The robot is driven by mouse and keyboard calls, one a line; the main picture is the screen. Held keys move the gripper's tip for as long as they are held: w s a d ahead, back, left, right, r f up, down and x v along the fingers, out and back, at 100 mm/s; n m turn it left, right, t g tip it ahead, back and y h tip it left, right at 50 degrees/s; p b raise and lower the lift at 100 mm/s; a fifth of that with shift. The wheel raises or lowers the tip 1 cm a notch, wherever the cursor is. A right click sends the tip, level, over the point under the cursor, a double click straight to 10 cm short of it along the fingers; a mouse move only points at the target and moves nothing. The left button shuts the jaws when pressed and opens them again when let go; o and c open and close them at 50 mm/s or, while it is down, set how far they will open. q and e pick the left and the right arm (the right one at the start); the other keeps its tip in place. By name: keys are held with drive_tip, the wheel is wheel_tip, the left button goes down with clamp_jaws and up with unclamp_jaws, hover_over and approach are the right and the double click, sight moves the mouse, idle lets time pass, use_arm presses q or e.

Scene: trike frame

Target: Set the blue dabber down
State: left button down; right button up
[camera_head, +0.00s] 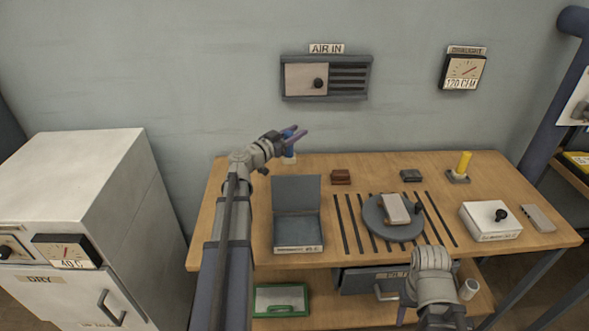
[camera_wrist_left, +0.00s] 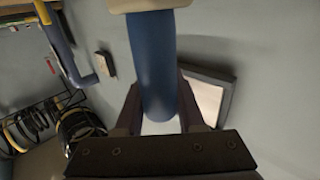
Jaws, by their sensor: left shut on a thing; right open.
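The blue dabber (camera_wrist_left: 152,65) is a blue cylinder with a pale beige block at one end. In the left wrist view it stands between the fingers of my left gripper (camera_wrist_left: 158,105), which is shut on it. In the head view my left gripper (camera_head: 294,134) is at the table's back left edge, above the lidded box, with the dabber (camera_head: 289,157) showing just below the fingers. I cannot tell whether the dabber touches the table. My right arm comes in at the lower right; its fingers are not visible.
The wooden table (camera_head: 370,165) holds an open grey box (camera_head: 297,207), a brown block (camera_head: 340,177), a dark block (camera_head: 411,175), a yellow dabber (camera_head: 463,162), a round turntable (camera_head: 380,222) and a white box (camera_head: 490,222). A white cabinet (camera_head: 80,180) stands left. Bare wood lies between the back blocks.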

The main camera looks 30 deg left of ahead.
sight(284, 163)
use_arm(q)
wheel_tip(284, 163, down, 5)
drive_tip(key=b, duration=0.4)
drive_tip(key=shift+f+b, duration=0.2)
drive_tip(key=shift+b, duration=0.1)
drive_tip(key=shift+f, duration=0.1)
wheel_tip(284, 163, down, 4)
drive_tip(key=b, duration=0.3)
drive_tip(key=shift+r+b, duration=0.25)
drive_tip(key=shift+b, duration=0.1)
drive_tip(key=shift+f, duration=0.2)
drive_tip(key=c, duration=0.5)
unclamp_jaws()
drive_tip(key=shift+r, duration=0.15)
drive_tip(key=v, duration=0.7)
drive_tip(key=shift+s, duration=0.25)
